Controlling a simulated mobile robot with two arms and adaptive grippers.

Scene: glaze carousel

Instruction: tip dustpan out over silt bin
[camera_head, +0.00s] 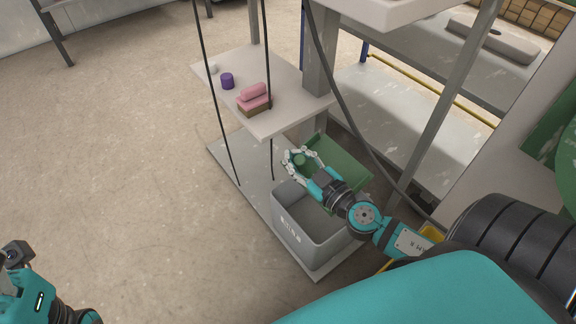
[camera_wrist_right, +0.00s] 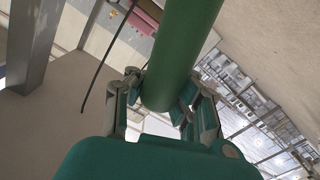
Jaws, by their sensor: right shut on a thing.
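The green dustpan (camera_head: 345,162) is over the far side of the grey silt bin (camera_head: 318,238) in the head view. My right gripper (camera_head: 296,158) is shut on the dustpan's handle. In the right wrist view the thick green handle (camera_wrist_right: 182,50) passes between the fingers (camera_wrist_right: 165,100). The dustpan's pan looks tilted, but I cannot tell its exact angle or whether anything is in it. The bin's open top shows partly, with my right arm across it. My left arm (camera_head: 30,290) is at the lower left of the head view, and its fingertips do not show clearly.
The bin stands on a low grey shelf (camera_head: 232,158). Above it, a pale shelf (camera_head: 290,122) holds a pink sponge-topped block (camera_head: 254,100) and a purple cup (camera_head: 227,81). Dark cables hang nearby and a grey post (camera_head: 318,70) rises behind. Open floor lies left.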

